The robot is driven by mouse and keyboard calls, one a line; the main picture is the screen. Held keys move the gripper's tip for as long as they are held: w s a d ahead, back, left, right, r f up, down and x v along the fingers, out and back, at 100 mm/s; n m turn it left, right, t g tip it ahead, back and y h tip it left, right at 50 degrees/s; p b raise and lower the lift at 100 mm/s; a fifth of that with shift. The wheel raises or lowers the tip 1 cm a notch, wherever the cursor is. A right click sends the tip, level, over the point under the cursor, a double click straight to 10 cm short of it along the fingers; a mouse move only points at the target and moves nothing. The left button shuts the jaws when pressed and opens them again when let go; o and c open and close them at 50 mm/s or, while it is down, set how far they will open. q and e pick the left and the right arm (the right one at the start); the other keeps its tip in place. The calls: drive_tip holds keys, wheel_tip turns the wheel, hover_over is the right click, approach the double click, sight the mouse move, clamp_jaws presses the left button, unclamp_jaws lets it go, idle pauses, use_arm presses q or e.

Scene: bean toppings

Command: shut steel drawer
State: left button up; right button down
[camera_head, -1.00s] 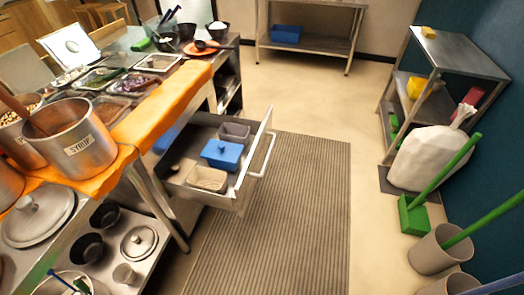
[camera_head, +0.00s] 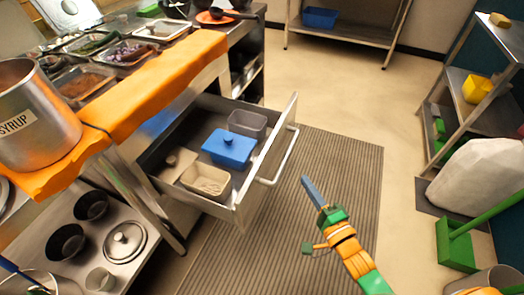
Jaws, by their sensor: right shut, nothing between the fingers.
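The steel drawer (camera_head: 241,198) stands pulled out from under the steel counter at the centre left, with its bar handle (camera_head: 283,160) on the front face. Inside lie a blue lidded box (camera_head: 229,148), a grey container (camera_head: 248,124), a beige container (camera_head: 206,181) and a small light item (camera_head: 179,163). My right gripper (camera_head: 309,188) is shut and empty, to the right of the drawer front and apart from the handle, above the striped mat. My left gripper is not in view.
The striped mat (camera_head: 338,160) covers the floor before the drawer. An orange cloth (camera_head: 160,85) and a syrup pot (camera_head: 38,115) are on the counter.

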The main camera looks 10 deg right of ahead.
drive_tip(key=shift+w+a+r+b, duration=0.1)
drive_tip(key=shift+w+a+b, duration=0.2)
drive_tip(key=shift+w+a, duration=1.1)
drive_tip(key=shift+w+a+r+b, duration=0.1)
drive_tip(key=shift+w+a+b, duration=0.25)
drive_tip(key=shift+w, duration=1.9)
drive_tip(key=shift+w+a+r+b, duration=0.1)
drive_tip(key=shift+w+a+b, duration=0.2)
drive_tip(key=shift+w+a, duration=1.1)
drive_tip(key=shift+w+d, duration=0.45)
drive_tip(key=shift+d, duration=0.05)
